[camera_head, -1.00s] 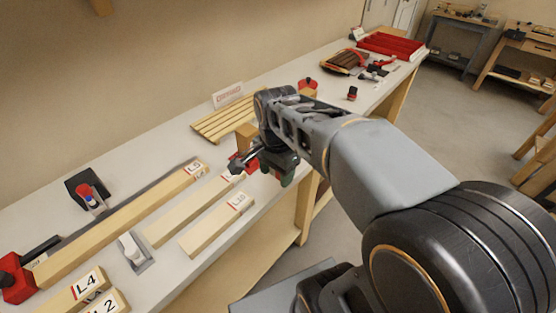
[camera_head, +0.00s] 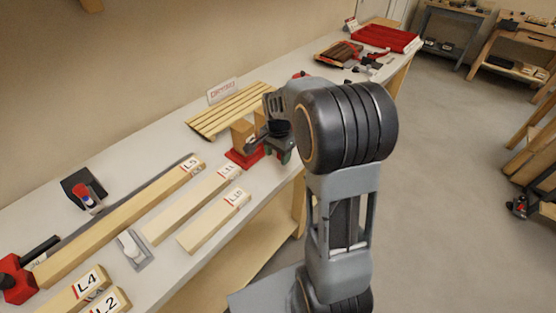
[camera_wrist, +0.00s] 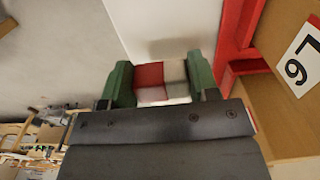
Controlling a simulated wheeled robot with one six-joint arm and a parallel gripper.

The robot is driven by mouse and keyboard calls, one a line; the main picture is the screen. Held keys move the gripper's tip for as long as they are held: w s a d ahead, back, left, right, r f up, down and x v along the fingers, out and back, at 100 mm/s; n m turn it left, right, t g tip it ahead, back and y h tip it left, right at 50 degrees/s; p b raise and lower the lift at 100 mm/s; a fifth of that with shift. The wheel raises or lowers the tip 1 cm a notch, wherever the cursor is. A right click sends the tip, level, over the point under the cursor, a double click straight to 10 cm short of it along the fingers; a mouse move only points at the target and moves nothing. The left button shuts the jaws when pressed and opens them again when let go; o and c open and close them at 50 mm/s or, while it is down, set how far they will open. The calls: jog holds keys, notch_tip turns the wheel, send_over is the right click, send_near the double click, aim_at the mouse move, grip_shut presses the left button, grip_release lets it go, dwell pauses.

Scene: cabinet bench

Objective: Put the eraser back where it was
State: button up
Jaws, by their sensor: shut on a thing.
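The eraser (camera_wrist: 150,73), a small red and white block, is between the green fingers of my gripper (camera_wrist: 160,82) in the wrist view. My gripper is shut on it. Bare light bench surface shows past the block in that view. In the head view my gripper (camera_head: 277,150) is over the bench near its front edge, just right of a red stand with a wooden block. The eraser cannot be made out there. I cannot tell from these frames where it was before.
The red stand (camera_head: 240,158) is close beside my gripper; its labelled wooden block (camera_wrist: 293,105) fills the wrist view's right side. A slatted rack (camera_head: 225,110) stands behind. Labelled timber lengths (camera_head: 120,222) lie left.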

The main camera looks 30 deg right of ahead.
aim_at(278, 158)
jog(key=shift+w+d+f, duration=0.1)
jog(key=shift+w+f, duration=0.1)
jog(key=shift+f, duration=1.6)
jog(key=shift+f, duration=0.1)
jog(key=o, duration=1)
jog(key=shift+c, duration=0.2)
